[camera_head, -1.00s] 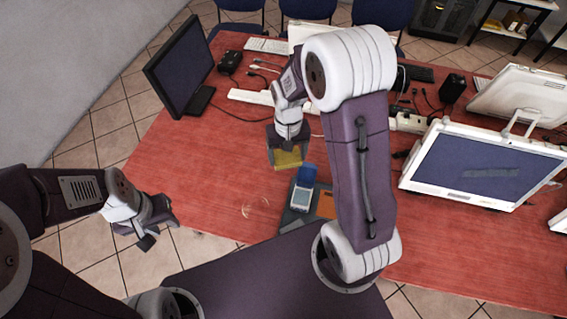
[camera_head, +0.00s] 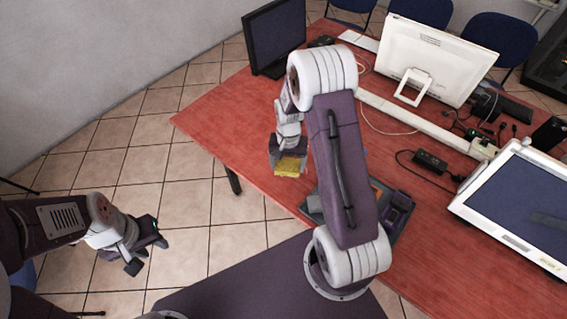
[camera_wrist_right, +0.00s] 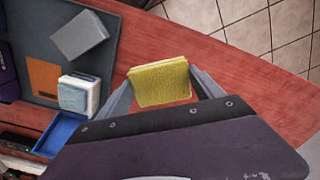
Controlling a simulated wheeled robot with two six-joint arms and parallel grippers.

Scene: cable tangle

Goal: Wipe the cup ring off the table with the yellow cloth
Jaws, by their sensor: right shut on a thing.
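The yellow cloth (camera_head: 290,166), a thick folded pad, is between the fingers of my right gripper (camera_head: 289,158), which is shut on it. In the right wrist view the cloth (camera_wrist_right: 160,82) shows between the two grey fingers, above the red table (camera_wrist_right: 222,65); whether it touches the table I cannot tell. In the head view it is near the table's left front edge. I cannot make out the cup ring in either view now. My left gripper (camera_head: 147,254) is open and empty, over the floor left of the table (camera_head: 225,115).
A grey mat (camera_wrist_right: 120,35) holds a grey block (camera_wrist_right: 80,36), an orange card (camera_wrist_right: 43,78) and a white and blue device (camera_wrist_right: 76,95). A blue tray (camera_wrist_right: 58,132) is beside them. Monitors (camera_head: 275,36), cables and a power strip stand farther back. My right arm hides part of the table.

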